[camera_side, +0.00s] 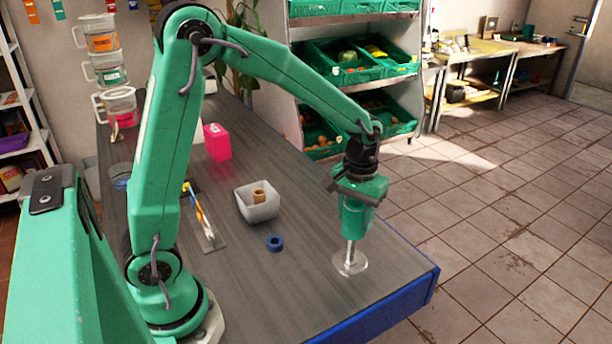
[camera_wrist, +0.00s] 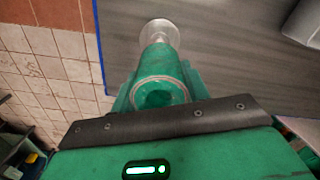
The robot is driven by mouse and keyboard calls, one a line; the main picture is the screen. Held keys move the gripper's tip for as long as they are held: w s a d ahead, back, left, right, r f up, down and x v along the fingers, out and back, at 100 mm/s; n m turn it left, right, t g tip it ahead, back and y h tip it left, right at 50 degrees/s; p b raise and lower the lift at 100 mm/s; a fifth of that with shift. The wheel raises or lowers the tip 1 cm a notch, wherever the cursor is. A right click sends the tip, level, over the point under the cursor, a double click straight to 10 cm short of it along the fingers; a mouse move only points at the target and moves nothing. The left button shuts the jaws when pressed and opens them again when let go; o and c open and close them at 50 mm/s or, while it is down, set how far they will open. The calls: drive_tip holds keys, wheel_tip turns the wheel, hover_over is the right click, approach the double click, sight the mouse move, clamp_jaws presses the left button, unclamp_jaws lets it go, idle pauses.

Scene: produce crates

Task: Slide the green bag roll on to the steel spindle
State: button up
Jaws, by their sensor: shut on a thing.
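The green bag roll (camera_side: 357,222) is held roughly upright by my gripper (camera_side: 358,204) near the table's right end. In the wrist view my gripper (camera_wrist: 158,90) has a green finger on each side of the roll (camera_wrist: 160,62), shut on it. The steel spindle (camera_side: 350,254) stands on a round pale base (camera_side: 350,264) directly below the roll. Its lower post shows between the roll and the base (camera_wrist: 158,32); its upper end is hidden. The roll is above the base and apart from it. I cannot tell how far the spindle is inside it.
A blue ring (camera_side: 275,243) lies left of the spindle. A pale bin (camera_side: 258,212) holding a tan cylinder (camera_side: 259,196) stands behind it. A pink box (camera_side: 217,142) is farther back. The table's blue edge (camera_side: 410,297) is close to the spindle. Table around the spindle is clear.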

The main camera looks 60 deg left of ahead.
sight(352, 241)
drive_tip(key=shift+f, duration=4.1)
idle(0.6)
drive_tip(key=o, duration=1.2)
drive_tip(key=shift+c, duration=0.2)
drive_tip(key=shift+r, duration=0.15)
wheel_tip(352, 241, up, 16)
drive_tip(key=shift+s+r, duration=0.1)
drive_tip(key=shift+r, duration=0.05)
idle(0.3)
